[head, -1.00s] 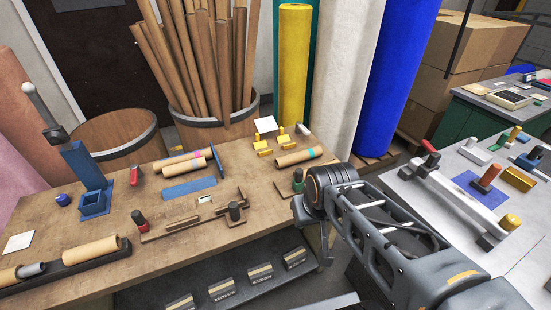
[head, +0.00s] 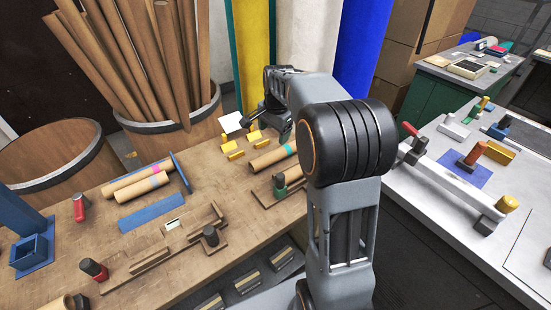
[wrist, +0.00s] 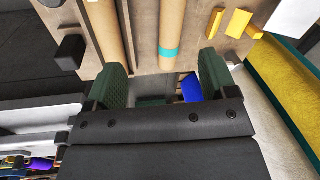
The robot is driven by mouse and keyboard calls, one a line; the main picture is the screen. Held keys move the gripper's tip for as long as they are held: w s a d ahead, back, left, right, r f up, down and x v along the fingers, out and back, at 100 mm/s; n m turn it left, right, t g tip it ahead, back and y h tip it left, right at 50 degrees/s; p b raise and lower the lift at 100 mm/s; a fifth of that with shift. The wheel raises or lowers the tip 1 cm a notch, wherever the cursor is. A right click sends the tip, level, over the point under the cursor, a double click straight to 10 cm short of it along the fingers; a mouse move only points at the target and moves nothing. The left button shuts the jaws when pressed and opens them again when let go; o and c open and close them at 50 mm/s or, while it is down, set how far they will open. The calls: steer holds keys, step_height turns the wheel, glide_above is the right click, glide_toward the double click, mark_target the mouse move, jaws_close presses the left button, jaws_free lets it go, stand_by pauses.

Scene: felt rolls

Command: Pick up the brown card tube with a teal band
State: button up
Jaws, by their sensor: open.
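The brown card tube with a teal band (head: 268,160) lies on the wooden bench, its teal end toward the right, partly behind my arm. In the wrist view the tube (wrist: 172,22) runs down from the top edge, with the teal band near its lower end. My gripper (wrist: 163,78) is open and empty there, and the teal end points toward the gap between its fingers. The tube appears apart from both fingers. In the head view my gripper (head: 281,128) is above the bench's back right, just beyond the tube; its fingertips are hard to make out.
Another tan cylinder (wrist: 102,25) lies left of the tube in the wrist view. Yellow blocks (head: 232,149) sit behind the tube. A basket of tall tubes (head: 205,125) stands behind.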

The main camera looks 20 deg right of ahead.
steer(key=w+d+f+m, duration=0.2)
steer(key=w+d+f, duration=0.1)
glide_above(275, 152)
steer(key=s, duration=0.1)
steer(key=shift+m, duration=0.3)
step_height(275, 152, down, 7)
steer(key=shift+s+a+r, duration=0.1)
steer(key=shift+a+r, duration=0.05)
steer(key=shift+w+f, duration=0.2)
steer(key=shift+f, duration=0.85)
steer(key=shift+w+f, duration=0.15)
steer(key=shift+f, duration=0.9)
steer(key=shift+w+f, duration=0.2)
steer(key=shift+f, duration=0.85)
steer(key=shift+c, duration=0.2)
steer(key=c, duration=1.2)
steer(key=shift+r, duration=0.15)
steer(key=shift+c, duration=0.2)
